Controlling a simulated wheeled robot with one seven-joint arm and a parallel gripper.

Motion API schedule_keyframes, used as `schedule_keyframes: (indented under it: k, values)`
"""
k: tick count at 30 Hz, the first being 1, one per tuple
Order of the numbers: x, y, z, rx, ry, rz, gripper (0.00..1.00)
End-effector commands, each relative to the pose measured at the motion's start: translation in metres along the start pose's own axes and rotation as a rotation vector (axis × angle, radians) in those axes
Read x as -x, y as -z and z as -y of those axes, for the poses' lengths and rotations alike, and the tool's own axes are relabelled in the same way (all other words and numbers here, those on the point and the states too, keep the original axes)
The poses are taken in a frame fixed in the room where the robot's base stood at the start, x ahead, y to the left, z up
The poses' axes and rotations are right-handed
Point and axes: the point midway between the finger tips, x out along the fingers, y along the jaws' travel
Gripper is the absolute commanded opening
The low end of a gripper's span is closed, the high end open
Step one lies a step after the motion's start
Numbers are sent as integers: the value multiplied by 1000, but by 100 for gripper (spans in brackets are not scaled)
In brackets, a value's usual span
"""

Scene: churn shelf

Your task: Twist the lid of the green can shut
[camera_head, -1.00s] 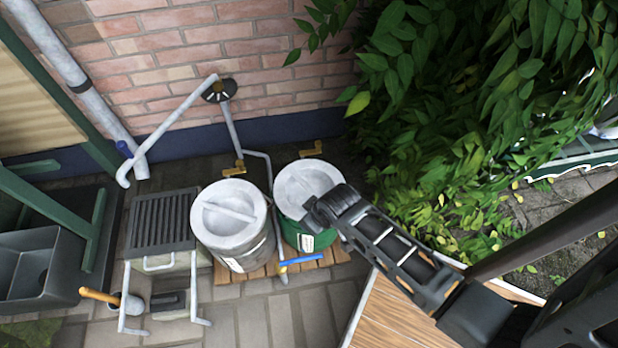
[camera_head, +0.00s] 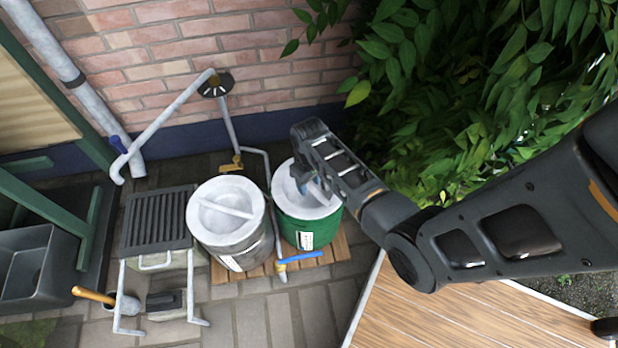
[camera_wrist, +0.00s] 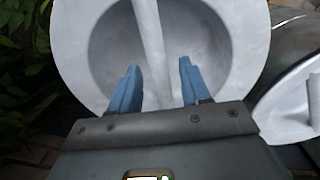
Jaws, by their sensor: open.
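The green can (camera_head: 323,231) stands on a small wooden slat platform, right of a grey can. Its pale grey round lid (camera_head: 285,198) has a sunken middle with a raised bar across it. My gripper (camera_head: 312,190) is above this lid, partly covering it and the bar. In the wrist view the lid (camera_wrist: 75,50) fills the top, with its bar (camera_wrist: 148,30) running down between my two blue fingers (camera_wrist: 160,75). The fingers are open, one on each side of the bar, with a gap on both sides. Whether the fingertips touch the lid, I cannot tell.
The grey can (camera_head: 238,245) with a similar lid stands close on the left; its lid also shows in the wrist view (camera_wrist: 285,112). A blue-handled tap (camera_head: 298,257) is in front. Leafy branches (camera_head: 440,90) hang right, and a brick wall (camera_head: 150,60) stands behind.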

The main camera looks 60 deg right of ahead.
Motion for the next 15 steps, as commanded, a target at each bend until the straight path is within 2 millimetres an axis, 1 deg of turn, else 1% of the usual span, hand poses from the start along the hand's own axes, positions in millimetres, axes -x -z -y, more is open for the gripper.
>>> schedule_keyframes:
  k: [1, 6, 10, 15]
  values:
    - [-10, 0, 0, -1, 0, 0, 47]
    - [-26, 0, 0, -1, 0, -1, 47]
    - [-30, 0, 0, 0, 0, -1, 47]
    - [-30, 0, 0, 0, 0, -1, 47]
